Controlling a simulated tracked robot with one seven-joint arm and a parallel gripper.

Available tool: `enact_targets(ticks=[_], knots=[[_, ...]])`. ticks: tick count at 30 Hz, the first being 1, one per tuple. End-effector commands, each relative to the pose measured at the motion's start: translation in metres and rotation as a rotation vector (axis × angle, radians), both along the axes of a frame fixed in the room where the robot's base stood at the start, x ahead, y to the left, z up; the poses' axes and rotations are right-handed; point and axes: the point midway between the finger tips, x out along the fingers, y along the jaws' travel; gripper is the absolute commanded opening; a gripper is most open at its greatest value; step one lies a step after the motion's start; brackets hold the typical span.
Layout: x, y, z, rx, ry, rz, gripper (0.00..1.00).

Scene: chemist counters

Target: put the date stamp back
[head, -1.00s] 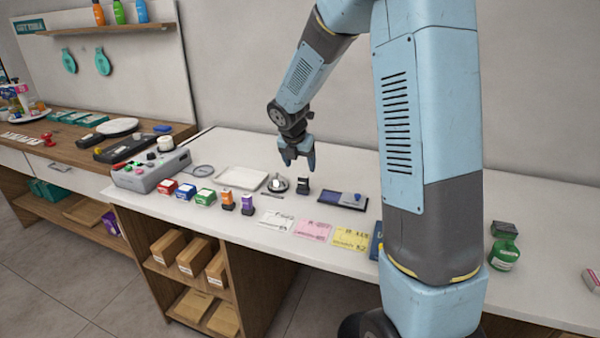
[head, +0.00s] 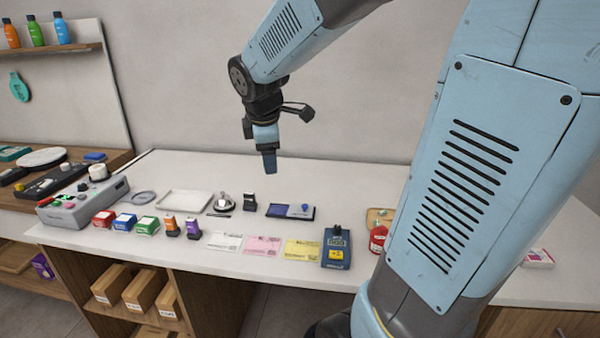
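A small black stamp (head: 249,201), which looks like the date stamp, stands upright on the white counter between a silver bell and a blue-and-grey stamp pad (head: 290,211). My gripper (head: 268,167) is in the air above and behind it, pointing down, apart from everything on the counter. I see it side-on, so its finger gap is hidden. No object shows in it.
A bell (head: 222,203) and a shallow white tray (head: 184,201) are left of the black stamp. In front are orange (head: 172,226) and purple (head: 193,228) stamps, several paper slips (head: 262,246) and a blue device (head: 336,247). A grey control box (head: 82,200) stands at left.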

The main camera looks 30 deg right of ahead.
Motion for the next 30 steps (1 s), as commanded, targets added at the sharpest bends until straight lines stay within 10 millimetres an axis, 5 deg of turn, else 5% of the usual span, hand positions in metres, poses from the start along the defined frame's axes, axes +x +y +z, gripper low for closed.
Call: enact_targets(ticks=[15, 21, 30], knots=[[-0.142, -0.001, 0.032, 0.532, -0.197, -0.873, 0.72], [-0.170, 0.003, 0.031, 0.666, -0.212, -1.063, 0.72], [-0.176, 0.009, 0.030, 0.698, -0.213, -1.110, 0.72]])
